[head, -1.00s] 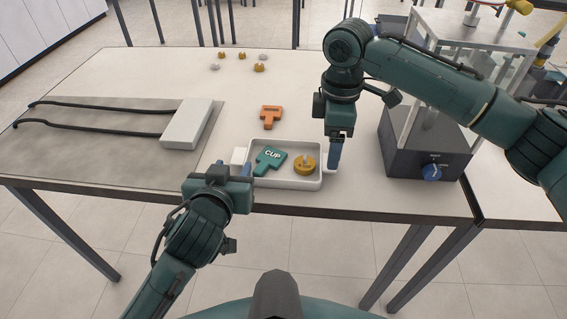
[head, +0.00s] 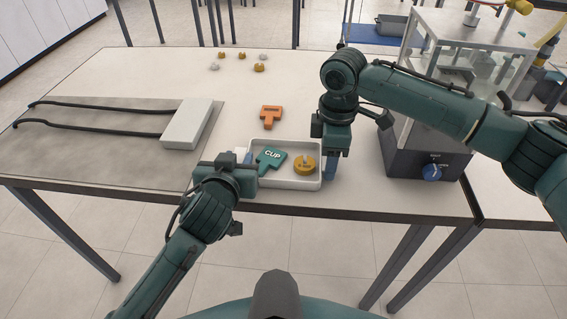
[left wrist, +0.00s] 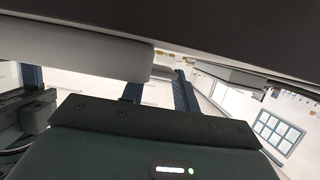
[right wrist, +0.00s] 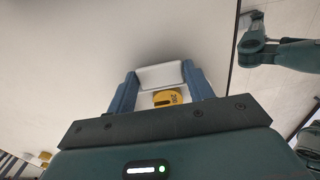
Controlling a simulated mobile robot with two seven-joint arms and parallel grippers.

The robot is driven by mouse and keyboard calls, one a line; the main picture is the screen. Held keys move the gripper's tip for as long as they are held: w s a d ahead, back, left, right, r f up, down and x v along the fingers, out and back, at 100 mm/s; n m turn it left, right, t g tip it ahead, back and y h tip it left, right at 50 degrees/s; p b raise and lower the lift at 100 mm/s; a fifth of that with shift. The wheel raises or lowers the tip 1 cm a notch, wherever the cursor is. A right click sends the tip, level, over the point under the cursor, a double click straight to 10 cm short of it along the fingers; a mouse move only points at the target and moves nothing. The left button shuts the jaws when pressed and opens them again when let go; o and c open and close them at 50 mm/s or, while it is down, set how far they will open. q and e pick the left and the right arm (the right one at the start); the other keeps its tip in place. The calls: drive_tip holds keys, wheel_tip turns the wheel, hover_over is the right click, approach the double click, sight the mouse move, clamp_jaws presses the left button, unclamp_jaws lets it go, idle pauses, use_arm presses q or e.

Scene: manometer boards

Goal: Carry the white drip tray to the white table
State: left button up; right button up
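The white drip tray (head: 286,185) sits near the front edge of the table. It holds a green CUP tag (head: 271,159) and a round yellow weight (head: 304,164). My left gripper (head: 243,157) is at the tray's left end, its fingers apart; in the left wrist view, the fingers (left wrist: 160,92) stand apart beside a pale tray part (left wrist: 163,72). My right gripper (head: 331,168) points down at the right end. In the right wrist view, its fingers (right wrist: 161,82) stand apart on either side of a white handle (right wrist: 160,75). Finger contact is not clear in either view.
An orange tag (head: 271,116) lies behind the tray. A pale box (head: 187,124) with black hoses is at left. A dark-based apparatus (head: 425,158) stands close to the right of my right gripper. Several small weights (head: 259,68) lie further back.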

use_arm(q)
drive_tip(key=shift+c, duration=1.3)
use_arm(e)
drive_tip(key=shift+c, duration=1.4)
drive_tip(key=c, duration=0.3)
drive_tip(key=shift+r, duration=0.1)
